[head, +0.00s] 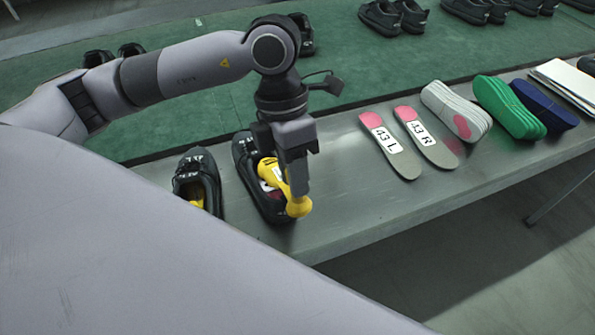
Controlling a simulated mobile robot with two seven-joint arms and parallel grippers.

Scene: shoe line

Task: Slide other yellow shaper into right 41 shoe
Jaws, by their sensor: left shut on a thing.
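Two black shoes stand side by side on the metal bench, the left one (187,179) and the right one (244,165). White marks on their toes are too small to read surely. A yellow shaper (194,196) shows inside the left shoe. My left gripper (292,188) points down over the right shoe, shut on the other yellow shaper (297,207). This shaper is tilted, with its front part at the right shoe's opening and its rounded end near the heel. How deep it sits is hidden by the gripper. My right gripper is out of view.
Insoles marked 43 L (391,146) and 43 R (426,138) lie on the metal bench (345,205) to the right. Stacks of grey (455,109), green (508,106) and blue insoles (543,105) lie beyond. More black shoes (394,17) stand on the green surface (345,40) behind.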

